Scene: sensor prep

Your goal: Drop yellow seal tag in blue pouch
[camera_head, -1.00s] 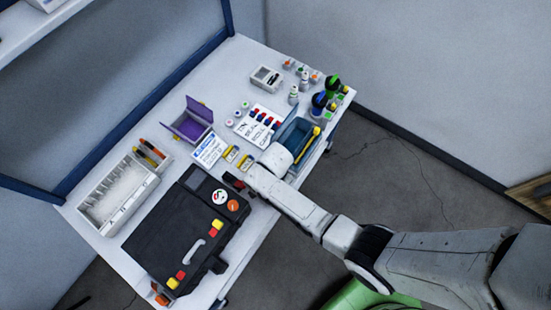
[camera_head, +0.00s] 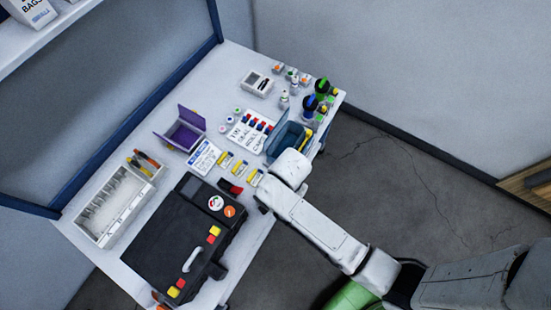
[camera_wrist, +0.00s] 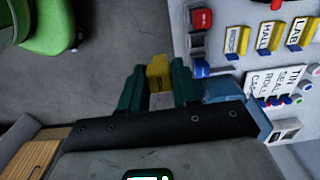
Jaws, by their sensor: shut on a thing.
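In the wrist view, my gripper (camera_wrist: 158,88) is shut on a yellow seal tag (camera_wrist: 158,68), held between its teal fingers. Floor shows behind the tag, just off the table edge. In the head view, my white wrist hides the gripper and the held tag. The blue pouch (camera_head: 284,140) is an open blue container near the table's right edge, just beyond my wrist. Part of it shows in the wrist view (camera_wrist: 224,88), to the right of my fingers. Several yellow tags (camera_head: 239,168) lie on the table, left of my wrist; they also show in the wrist view (camera_wrist: 269,38).
A black case (camera_head: 165,235) fills the near table. A purple box (camera_head: 183,136), a white rack (camera_head: 118,208) and a label card (camera_head: 204,157) lie left of the tags. Bottles (camera_head: 311,102) stand beyond the pouch. A red item (camera_head: 230,187) lies by the case.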

